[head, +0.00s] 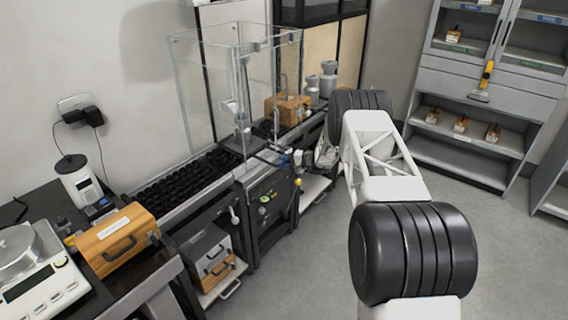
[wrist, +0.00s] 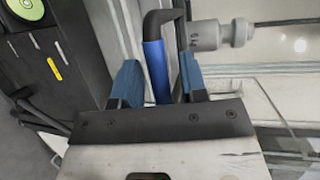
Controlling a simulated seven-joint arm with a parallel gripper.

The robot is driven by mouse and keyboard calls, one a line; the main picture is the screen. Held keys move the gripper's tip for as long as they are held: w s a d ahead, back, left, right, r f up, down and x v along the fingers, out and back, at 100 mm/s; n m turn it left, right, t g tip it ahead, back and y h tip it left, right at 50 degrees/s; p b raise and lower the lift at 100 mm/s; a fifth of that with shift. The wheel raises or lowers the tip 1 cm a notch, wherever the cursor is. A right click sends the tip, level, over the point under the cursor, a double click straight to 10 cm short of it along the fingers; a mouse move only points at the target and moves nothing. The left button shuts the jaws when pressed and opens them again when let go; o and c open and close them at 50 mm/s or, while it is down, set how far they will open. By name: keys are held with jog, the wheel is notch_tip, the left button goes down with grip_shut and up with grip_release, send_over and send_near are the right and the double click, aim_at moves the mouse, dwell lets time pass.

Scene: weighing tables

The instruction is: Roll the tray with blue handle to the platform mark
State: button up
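In the wrist view a blue handle (wrist: 155,68) with a black bent end stands between the two blue-padded fingers of my gripper (wrist: 159,66). In the head view my gripper (head: 297,158) is low beside the front of the roller track, right of the glass enclosure. The tray body and the platform mark cannot be made out clearly. A dark plate (head: 246,142) lies on the track line within the glass enclosure.
The black roller track (head: 185,185) runs along the wall bench. A clear glass enclosure (head: 200,85) stands over it. A scale (head: 35,280) is at lower left. The floor at right is clear.

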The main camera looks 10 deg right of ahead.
jog(key=shift+d, duration=0.1)
jog(key=v, duration=0.7)
jog(key=shift+d, duration=0.25)
jog(key=shift+s+r, duration=0.1)
jog(key=shift+s, duration=0.05)
jog(key=shift+r, duration=0.1)
